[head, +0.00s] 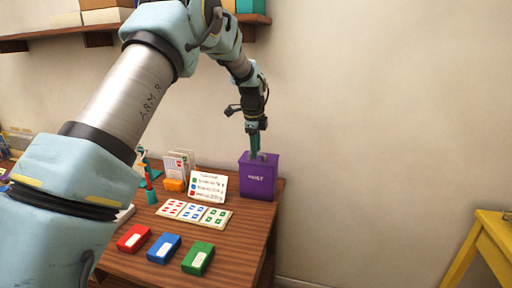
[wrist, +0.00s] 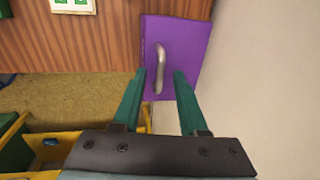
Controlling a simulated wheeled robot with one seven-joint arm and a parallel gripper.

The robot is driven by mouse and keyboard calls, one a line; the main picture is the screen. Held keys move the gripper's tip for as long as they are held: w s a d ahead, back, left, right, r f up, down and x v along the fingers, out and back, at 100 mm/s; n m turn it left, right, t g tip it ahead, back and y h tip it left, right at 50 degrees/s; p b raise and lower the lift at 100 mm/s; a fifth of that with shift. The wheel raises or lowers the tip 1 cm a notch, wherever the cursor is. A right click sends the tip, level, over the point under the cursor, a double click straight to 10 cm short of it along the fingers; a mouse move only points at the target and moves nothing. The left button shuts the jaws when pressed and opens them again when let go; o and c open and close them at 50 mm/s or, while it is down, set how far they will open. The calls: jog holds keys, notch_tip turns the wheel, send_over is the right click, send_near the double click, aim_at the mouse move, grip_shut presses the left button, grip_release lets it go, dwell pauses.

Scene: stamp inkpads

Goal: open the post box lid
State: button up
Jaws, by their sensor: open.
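The purple post box (head: 257,180) stands upright at the back right corner of the table. Its lid (wrist: 185,45) looks flat and shut in the wrist view, with a pale metal handle (wrist: 160,66) on top. My gripper (head: 255,154) points down just above the lid in the head view. In the wrist view its two green fingers (wrist: 160,75) are open, with the near end of the handle between their tips. I cannot tell whether a finger touches the handle.
Red (head: 133,238), blue (head: 164,248) and green (head: 198,258) inkpads lie along the table's front. Stamp cards (head: 194,212), a small sign (head: 208,186) and a card holder (head: 173,184) are left of the box. The wall is close behind it. A yellow stand (head: 490,240) is at right.

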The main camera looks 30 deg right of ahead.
grip_shut()
dwell(0.3)
dwell(1.1)
